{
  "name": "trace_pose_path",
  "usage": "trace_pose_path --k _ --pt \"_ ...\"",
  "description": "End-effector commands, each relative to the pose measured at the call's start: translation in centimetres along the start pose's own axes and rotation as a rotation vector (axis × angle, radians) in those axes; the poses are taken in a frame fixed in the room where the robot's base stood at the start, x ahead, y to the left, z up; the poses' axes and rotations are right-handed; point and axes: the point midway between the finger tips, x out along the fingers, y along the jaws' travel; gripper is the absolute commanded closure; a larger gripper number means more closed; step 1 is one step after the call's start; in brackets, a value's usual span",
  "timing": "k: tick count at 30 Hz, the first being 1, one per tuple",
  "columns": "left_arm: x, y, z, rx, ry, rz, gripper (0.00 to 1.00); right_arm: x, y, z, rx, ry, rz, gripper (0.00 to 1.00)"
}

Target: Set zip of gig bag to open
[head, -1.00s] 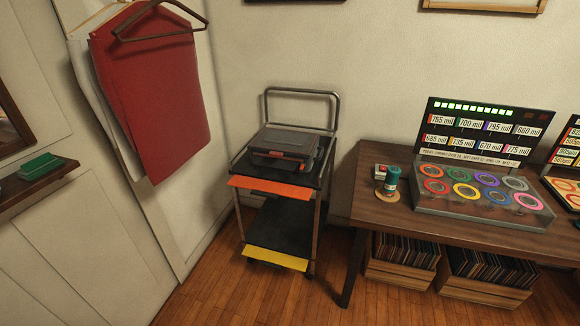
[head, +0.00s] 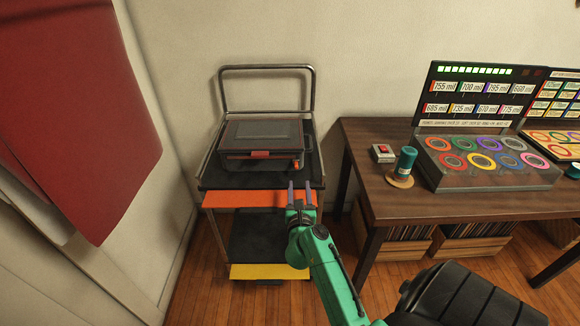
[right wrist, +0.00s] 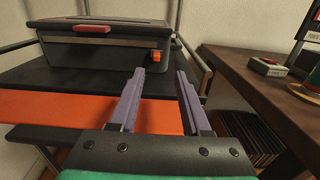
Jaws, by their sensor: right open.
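The gig bag shows as a dark grey, boxy case (head: 262,135) lying on the cart's top shelf, with its lid down. It also shows in the right wrist view (right wrist: 110,52). A red handle (right wrist: 90,29) sits at its front middle. A small orange tab (right wrist: 157,57), which looks like the zip pull, is at the front right end; in the head view it is tiny (head: 297,164). My right gripper (head: 299,188) is open and empty, in front of the tab and apart from it. Its purple fingers (right wrist: 160,75) point toward the tab. My left gripper is out of view.
The cart (head: 264,69) has a tall rear handle and side rails close to the case. A wooden table (head: 385,196) stands close on the right, with a red-buttoned box (head: 383,153) and a teal canister (head: 404,161). Red cloth (head: 75,110) hangs at left.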

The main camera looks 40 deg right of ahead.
Motion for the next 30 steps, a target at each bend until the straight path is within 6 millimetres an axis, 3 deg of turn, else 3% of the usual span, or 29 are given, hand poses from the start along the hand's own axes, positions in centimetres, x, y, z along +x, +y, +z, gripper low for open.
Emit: trace_pose_path --k 4,9,13,20,21,24,25,30 --pt "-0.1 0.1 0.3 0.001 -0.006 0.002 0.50 4.3 0.0 0.3 -0.003 -0.004 -0.001 0.53" --pt "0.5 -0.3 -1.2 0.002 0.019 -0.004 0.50 8.0 0.1 -0.1 -0.003 -0.002 0.001 0.53" --pt "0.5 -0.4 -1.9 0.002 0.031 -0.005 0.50 9.3 0.0 0.0 -0.004 -0.001 0.001 0.53" --pt "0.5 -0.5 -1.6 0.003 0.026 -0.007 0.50 9.5 0.0 0.0 -0.004 -0.001 0.001 0.53" --pt "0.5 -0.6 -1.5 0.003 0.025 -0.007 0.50 9.5 0.0 0.0 -0.004 -0.001 0.002 0.56" --pt "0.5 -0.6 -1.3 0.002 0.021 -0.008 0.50 9.5 0.1 0.0 -0.004 -0.001 0.002 0.95" --pt "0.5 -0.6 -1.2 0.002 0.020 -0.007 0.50 9.5 0.1 0.0 -0.004 -0.001 0.002 1.00" --pt "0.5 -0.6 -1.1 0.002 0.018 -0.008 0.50 9.5 0.1 0.0 -0.005 -0.001 0.002 1.00"
